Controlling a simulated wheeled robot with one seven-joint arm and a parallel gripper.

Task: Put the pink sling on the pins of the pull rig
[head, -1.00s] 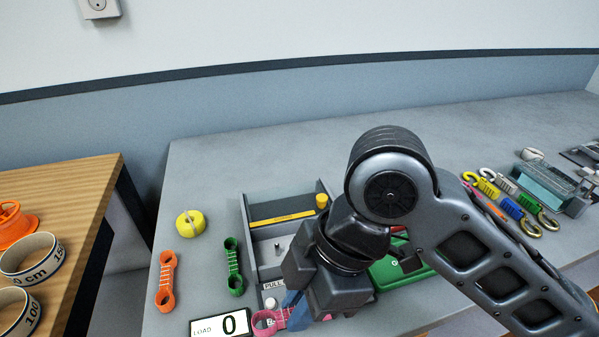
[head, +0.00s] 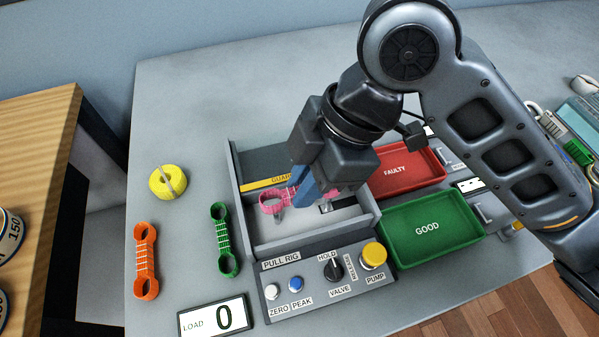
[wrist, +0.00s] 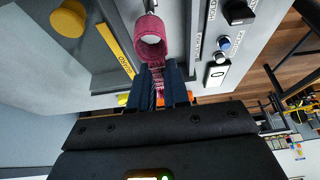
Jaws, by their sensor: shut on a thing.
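The pink sling (head: 273,202) is in my gripper (head: 303,198), which is shut on its middle band. In the head view its left loop shows beside the blue fingers, over the bed of the pull rig (head: 311,256). I cannot tell whether the loop is around that pin. The rig's load display (head: 215,318) reads 0.
A green sling (head: 224,240) and an orange sling (head: 146,262) lie left of the rig, with a yellow round object (head: 167,182) behind them. The red FAULTY tray (head: 408,172) and green GOOD tray (head: 430,230) stand to the right. A yellow pump button (head: 373,256) is on the front panel.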

